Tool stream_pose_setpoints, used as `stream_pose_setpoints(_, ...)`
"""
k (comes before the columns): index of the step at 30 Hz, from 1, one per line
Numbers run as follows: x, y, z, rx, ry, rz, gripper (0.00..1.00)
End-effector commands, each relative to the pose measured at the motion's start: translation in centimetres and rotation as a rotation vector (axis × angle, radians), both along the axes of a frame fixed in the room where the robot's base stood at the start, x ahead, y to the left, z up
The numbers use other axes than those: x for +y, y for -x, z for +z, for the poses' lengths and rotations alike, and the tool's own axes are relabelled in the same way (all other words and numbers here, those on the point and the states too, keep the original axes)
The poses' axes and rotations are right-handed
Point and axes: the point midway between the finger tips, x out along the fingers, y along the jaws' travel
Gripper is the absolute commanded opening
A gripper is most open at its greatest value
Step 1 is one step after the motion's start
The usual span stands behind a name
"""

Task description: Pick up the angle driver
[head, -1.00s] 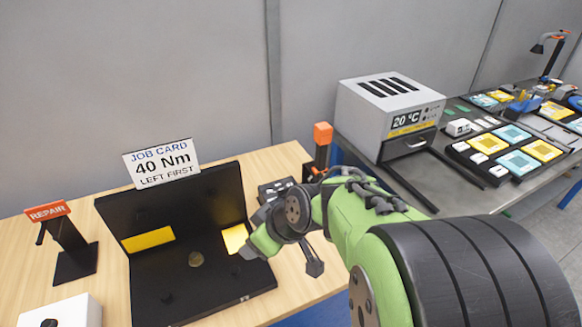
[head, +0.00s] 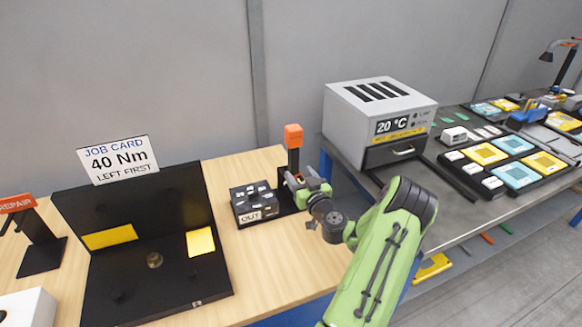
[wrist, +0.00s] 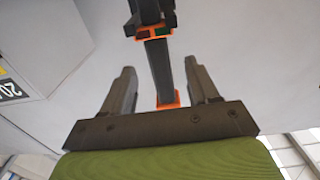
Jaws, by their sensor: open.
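The angle driver (wrist: 150,14) seems to be the dark tool with an orange band and small red and green marks at the top of the wrist view. It is at a dark upright stand (wrist: 160,65) with an orange block. In the head view, this orange-topped stand (head: 293,137) stands at the bench's back right edge, and my gripper mostly hides the tool there. My gripper (head: 289,182) is open in front of the stand. In the wrist view, its fingers (wrist: 160,68) are apart, with the stand showing between them and the tool beyond the tips.
A black tray marked OUT (head: 240,214) sits just left of my gripper. A black fixture (head: 150,290) with a job card (head: 117,160) and a REPAIR stand (head: 40,250) are further left. A grey oven (head: 375,110) stands close on the right-hand table.

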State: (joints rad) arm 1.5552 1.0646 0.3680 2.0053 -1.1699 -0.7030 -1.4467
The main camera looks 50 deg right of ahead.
Motion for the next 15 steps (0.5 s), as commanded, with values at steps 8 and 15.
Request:
stream_pose_setpoints(8, -2.0, -3.5, 0.3, -0.001, 0.000, 0.003, 0.60)
stream_pose_setpoints(15, -4.1, -6.6, 0.1, 0.000, -0.001, 0.001, 0.60)
